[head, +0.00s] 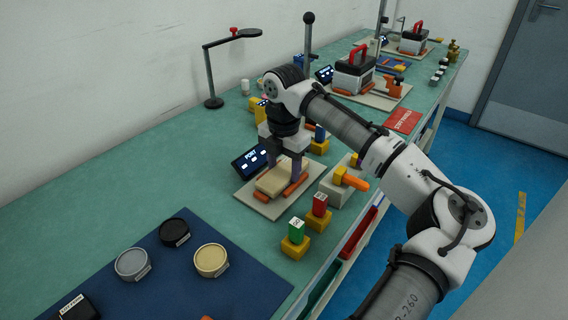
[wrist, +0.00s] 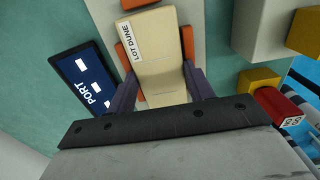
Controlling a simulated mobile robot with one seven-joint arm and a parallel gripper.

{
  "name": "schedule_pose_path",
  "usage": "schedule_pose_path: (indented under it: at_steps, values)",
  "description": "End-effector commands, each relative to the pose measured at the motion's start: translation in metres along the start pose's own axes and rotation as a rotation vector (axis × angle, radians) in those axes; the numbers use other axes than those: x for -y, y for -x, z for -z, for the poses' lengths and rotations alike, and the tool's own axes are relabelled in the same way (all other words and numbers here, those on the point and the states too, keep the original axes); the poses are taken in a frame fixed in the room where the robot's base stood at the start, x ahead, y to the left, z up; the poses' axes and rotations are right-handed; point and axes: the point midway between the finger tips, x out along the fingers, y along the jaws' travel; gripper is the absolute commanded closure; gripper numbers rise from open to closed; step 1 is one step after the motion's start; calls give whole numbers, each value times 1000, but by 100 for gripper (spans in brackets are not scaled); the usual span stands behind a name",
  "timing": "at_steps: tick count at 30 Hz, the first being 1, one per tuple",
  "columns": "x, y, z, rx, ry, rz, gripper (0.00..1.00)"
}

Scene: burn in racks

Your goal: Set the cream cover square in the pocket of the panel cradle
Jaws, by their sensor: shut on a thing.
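The cream cover (head: 272,182) is a flat block with a white "LOT DUNE" label; it also shows in the wrist view (wrist: 160,65). My gripper (head: 283,170) points down and is shut on the cover, with one purple finger at each side in the wrist view (wrist: 163,92). The panel cradle (head: 250,203) is a pale plate with orange guides. The cover lies between these guides (wrist: 187,42), roughly in line with them. Its near end is partly hidden by my gripper in the wrist view. I cannot tell whether it rests fully on the pocket floor.
A dark "PORT" display (head: 249,161) stands behind the cradle. A green block (head: 296,230) and a red block (head: 320,204) stand on yellow holders in front. A grey fixture (head: 338,190) with an orange handle is right. A blue mat (head: 170,285) holds round tins.

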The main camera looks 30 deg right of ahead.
Motion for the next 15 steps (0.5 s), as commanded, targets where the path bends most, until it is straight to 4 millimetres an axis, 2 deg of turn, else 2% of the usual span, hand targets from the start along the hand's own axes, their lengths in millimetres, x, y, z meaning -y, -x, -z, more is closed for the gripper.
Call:
schedule_pose_path:
  at_steps: [1,4,5,9,10,15]
  values:
    - [2,-15,5,-24,3,16,74]
    - [2,-16,5,-24,3,16,74]
    - [2,-16,5,-24,3,16,44]
    - [2,-16,5,-24,3,16,26]
    - [2,-16,5,-24,3,17,22]
    - [3,-16,5,-24,2,20,22]
